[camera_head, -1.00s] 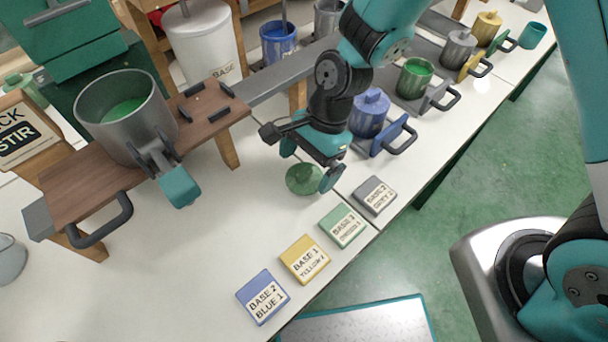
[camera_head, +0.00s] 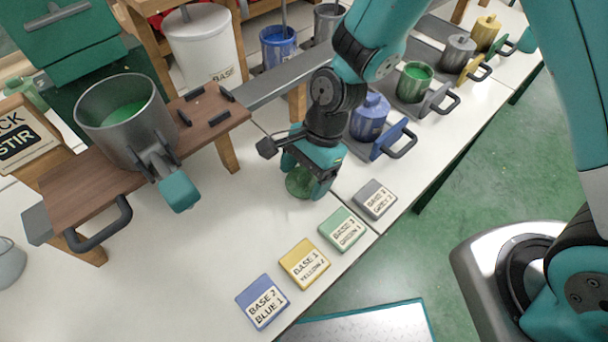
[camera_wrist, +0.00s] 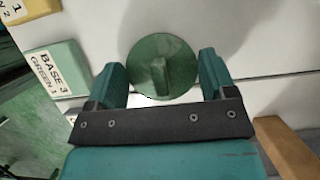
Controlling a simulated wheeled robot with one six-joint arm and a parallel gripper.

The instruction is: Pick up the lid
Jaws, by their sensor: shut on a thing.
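The lid is a round green disc with a raised bar handle across its middle. In the head view the lid (camera_head: 299,183) is at the white table top, partly hidden by my gripper (camera_head: 304,178). In the wrist view the lid (camera_wrist: 176,62) lies between the two teal fingers of my gripper (camera_wrist: 161,74), one on each side. The fingers are spread about as wide as the disc and are shut on it. I cannot tell whether the lid is clear of the table.
Blue (camera_head: 262,301), yellow (camera_head: 304,263), green (camera_head: 341,230) and grey (camera_head: 375,199) label blocks line the table's front edge. A metal pot (camera_head: 150,130) with green paint stands on a wooden stand at left. A blue can (camera_head: 369,118) and a green-paint can (camera_head: 412,84) stand at right.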

